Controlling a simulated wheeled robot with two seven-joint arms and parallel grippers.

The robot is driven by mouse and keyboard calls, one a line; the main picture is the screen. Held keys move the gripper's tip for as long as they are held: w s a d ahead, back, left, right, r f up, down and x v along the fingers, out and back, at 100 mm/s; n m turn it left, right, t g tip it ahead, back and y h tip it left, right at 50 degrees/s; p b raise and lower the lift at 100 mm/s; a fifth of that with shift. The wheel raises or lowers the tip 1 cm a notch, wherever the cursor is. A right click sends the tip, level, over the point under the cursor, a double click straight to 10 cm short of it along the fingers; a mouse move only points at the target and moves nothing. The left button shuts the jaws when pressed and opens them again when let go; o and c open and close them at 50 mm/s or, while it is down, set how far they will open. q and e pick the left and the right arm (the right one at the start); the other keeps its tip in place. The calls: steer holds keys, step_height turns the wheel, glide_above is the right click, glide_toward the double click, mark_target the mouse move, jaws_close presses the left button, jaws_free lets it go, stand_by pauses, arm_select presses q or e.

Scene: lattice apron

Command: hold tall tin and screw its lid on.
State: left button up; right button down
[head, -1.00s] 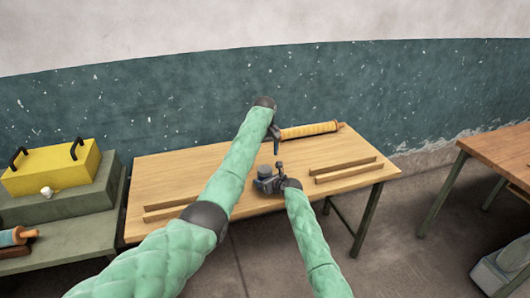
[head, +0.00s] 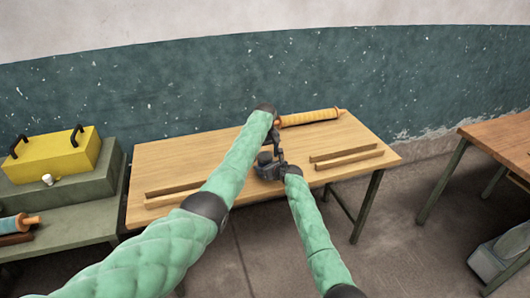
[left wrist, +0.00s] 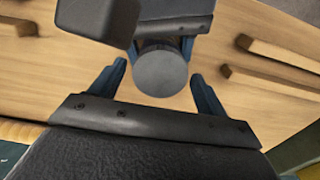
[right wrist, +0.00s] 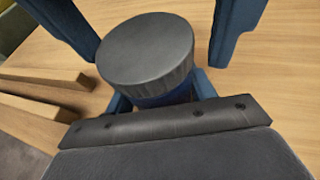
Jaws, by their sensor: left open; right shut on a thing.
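The tall tin (right wrist: 165,98) has a blue body that shows just under a dark grey round lid (right wrist: 147,48). The lid sits on top of the tin; how tightly it is seated I cannot tell. My right gripper (right wrist: 163,92) is shut around the tin below the lid, holding it upright over the table. My left gripper (left wrist: 159,70) is open, its blue fingers on either side of the lid (left wrist: 161,73) with gaps showing. In the head view both grippers meet near the table's middle, where the tin is small and partly hidden.
The wooden table (head: 165,165) carries an orange roller (head: 310,118) at the back and wooden strips (head: 345,158) at right and front left. A yellow box (head: 52,157) stands on a green bench at left. Another table (head: 505,145) is at right.

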arm_select(q)
steer(key=c, duration=1)
steer(key=shift+o, duration=0.2)
steer(key=shift+m, duration=1.6)
steer(key=o, duration=1.1)
steer(key=shift+r, duration=0.1)
steer(key=shift+r, duration=2.15)
